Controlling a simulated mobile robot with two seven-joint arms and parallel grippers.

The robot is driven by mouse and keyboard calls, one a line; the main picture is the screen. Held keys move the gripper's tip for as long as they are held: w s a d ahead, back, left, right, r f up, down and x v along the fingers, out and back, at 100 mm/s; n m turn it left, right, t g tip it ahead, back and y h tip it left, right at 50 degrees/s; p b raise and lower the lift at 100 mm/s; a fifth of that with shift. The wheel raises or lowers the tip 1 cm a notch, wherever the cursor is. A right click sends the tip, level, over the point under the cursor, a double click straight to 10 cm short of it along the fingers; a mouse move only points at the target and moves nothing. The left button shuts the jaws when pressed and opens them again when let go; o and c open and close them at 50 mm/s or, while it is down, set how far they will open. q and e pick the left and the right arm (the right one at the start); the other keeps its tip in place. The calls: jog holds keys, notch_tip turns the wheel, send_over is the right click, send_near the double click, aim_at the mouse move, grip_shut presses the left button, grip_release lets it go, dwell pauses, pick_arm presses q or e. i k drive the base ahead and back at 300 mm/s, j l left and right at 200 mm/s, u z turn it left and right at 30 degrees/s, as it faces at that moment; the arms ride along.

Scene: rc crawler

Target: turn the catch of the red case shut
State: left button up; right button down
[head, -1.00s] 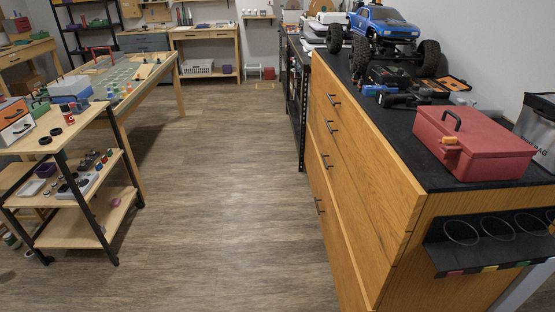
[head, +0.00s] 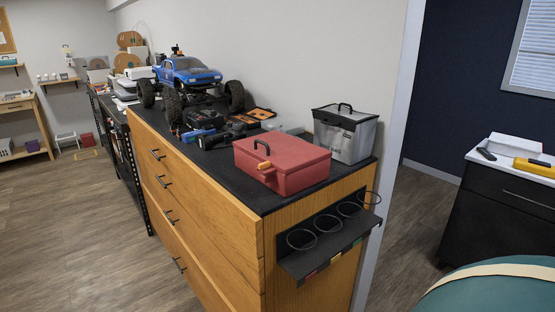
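The red case (head: 289,168) sits on the black top of the wooden drawer cabinet, close to its near end. Neither of my grippers shows in the head view.
A grey bin (head: 347,136) stands right behind the case. A blue crawler truck (head: 188,72), tools and an orange-black case lie farther along the cabinet top (head: 222,166). A ring holder (head: 318,238) juts from the cabinet's end. Open floor (head: 85,225) lies left.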

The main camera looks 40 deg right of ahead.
aim_at(262, 166)
jog(key=l+z, duration=0.1)
jog(key=l, duration=0.45)
jog(key=i+l, duration=0.1)
jog(key=l, duration=0.4)
jog(key=i+l+z, duration=0.15)
jog(key=l, duration=0.35)
jog(key=k, duration=0.05)
